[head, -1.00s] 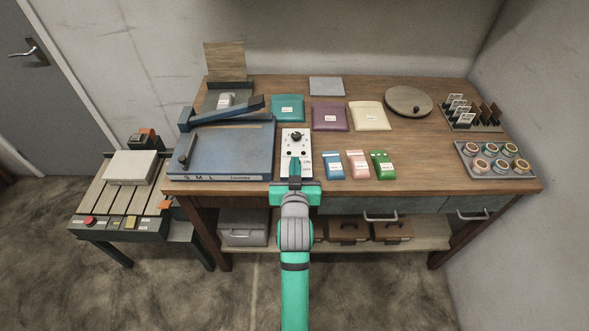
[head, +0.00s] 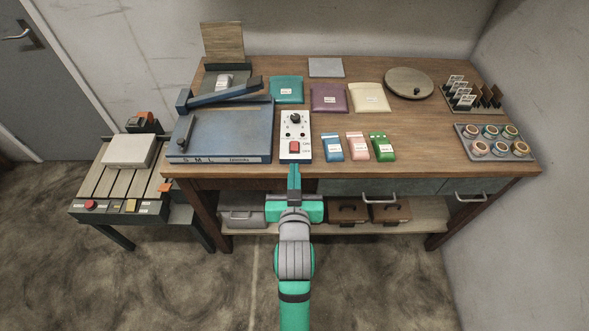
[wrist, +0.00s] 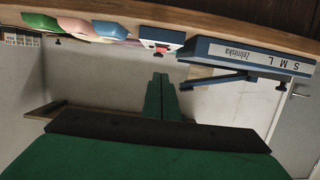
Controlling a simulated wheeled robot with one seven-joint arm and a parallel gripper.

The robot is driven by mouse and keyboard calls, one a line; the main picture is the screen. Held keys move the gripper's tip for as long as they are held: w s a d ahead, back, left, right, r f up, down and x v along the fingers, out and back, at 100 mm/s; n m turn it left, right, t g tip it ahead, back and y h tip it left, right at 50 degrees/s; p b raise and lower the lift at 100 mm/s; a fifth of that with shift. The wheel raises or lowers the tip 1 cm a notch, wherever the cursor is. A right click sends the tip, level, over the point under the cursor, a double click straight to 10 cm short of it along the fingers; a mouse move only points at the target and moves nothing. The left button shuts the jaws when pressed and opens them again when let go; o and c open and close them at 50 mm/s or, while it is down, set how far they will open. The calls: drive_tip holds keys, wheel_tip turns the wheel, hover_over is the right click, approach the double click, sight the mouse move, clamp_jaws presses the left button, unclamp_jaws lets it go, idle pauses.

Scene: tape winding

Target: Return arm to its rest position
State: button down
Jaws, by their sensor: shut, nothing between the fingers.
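My gripper (head: 294,181) is shut and empty. In the head view it is just in front of the table's front edge, below the white control box (head: 295,135) with its black knob and red switch. It touches nothing that I can see. In the wrist view the closed green fingers (wrist: 161,95) point toward the wall, and the control box (wrist: 162,40) shows near the table edge. My green and grey arm reaches up from the bottom of the head view.
The wooden table (head: 440,130) carries a blue winding board (head: 222,132), several pouches, small packets (head: 358,146), a round disc (head: 409,83) and a tray of rolls (head: 496,156). A slatted conveyor (head: 122,180) stands at the left. The floor in front (head: 370,280) is clear.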

idle(0.4)
drive_tip(key=s+f, duration=0.3)
drive_tip(key=s, duration=0.8)
drive_tip(key=s+f, duration=0.3)
drive_tip(key=s, duration=0.8)
drive_tip(key=s+f, duration=0.3)
drive_tip(key=s, duration=0.9)
drive_tip(key=shift+f, duration=0.35)
drive_tip(key=c, duration=2.2)
unclamp_jaws()
drive_tip(key=shift+s+r, duration=0.1)
drive_tip(key=shift+s, duration=0.2)
drive_tip(key=o, duration=0.6)
drive_tip(key=shift+s, duration=0.1)
drive_tip(key=shift+c, duration=0.8)
